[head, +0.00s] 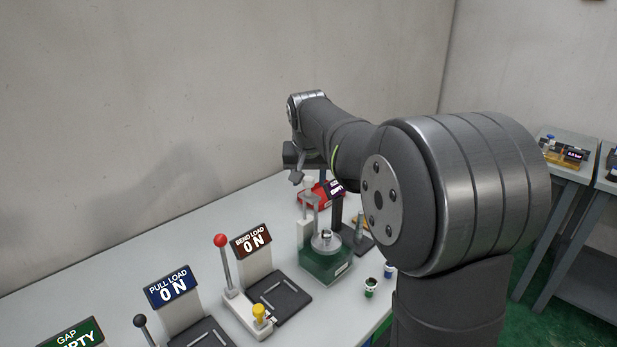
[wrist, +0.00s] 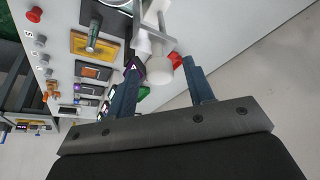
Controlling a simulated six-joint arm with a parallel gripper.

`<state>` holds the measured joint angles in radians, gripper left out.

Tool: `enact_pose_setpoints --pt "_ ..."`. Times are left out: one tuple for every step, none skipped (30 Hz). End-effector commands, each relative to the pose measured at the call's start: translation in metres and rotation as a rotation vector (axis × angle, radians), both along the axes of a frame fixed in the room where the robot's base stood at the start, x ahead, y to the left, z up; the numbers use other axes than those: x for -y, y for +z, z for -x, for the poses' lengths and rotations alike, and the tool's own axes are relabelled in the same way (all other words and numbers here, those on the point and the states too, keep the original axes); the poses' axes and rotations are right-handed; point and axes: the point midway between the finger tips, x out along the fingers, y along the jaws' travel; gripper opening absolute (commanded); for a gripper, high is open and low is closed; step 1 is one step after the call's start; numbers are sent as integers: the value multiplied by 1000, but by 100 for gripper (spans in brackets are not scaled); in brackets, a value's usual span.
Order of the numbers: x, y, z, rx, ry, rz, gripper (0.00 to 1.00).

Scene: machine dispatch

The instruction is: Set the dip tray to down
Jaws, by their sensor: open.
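My gripper (head: 297,165) is at the far end of the bench in the head view, partly hidden by my own arm. In the wrist view my gripper (wrist: 161,64) is open. A white rounded knob (wrist: 159,71) on a pale stem shows between its fingers; I cannot tell whether they touch it. A purple sign (wrist: 134,66) is beside the left finger, and it also shows in the head view (head: 335,187), its words unreadable. A red tray-like part (head: 312,196) lies below my gripper. No readable label names the dip tray, so I cannot tell its position.
A green-based fixture (head: 326,262) with a metal disc stands nearer on the bench. Small cups (head: 371,288) stand near the bench edge. Other tables stand at the right.

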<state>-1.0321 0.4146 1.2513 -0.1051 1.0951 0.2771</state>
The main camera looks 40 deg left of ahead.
Motion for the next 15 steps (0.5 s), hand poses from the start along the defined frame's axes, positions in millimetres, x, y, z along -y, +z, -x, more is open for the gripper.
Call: enact_pose_setpoints --pt "0 0 0 0 0 0 48" --pt "0 0 0 0 0 0 48" --pt "0 0 0 0 0 0 48" --pt "0 0 0 0 0 0 48" --pt "0 0 0 0 0 0 48" --pt "0 0 0 0 0 0 40" --pt "0 0 0 0 0 0 34" --pt "0 0 0 0 0 0 28" --pt "0 0 0 0 0 0 20" --pt "0 0 0 0 0 0 15" --pt "0 0 0 0 0 0 9" --pt "0 0 0 0 0 0 1" --pt "0 0 0 0 0 0 0" --pt "0 0 0 0 0 0 0" --pt "0 0 0 0 0 0 0"
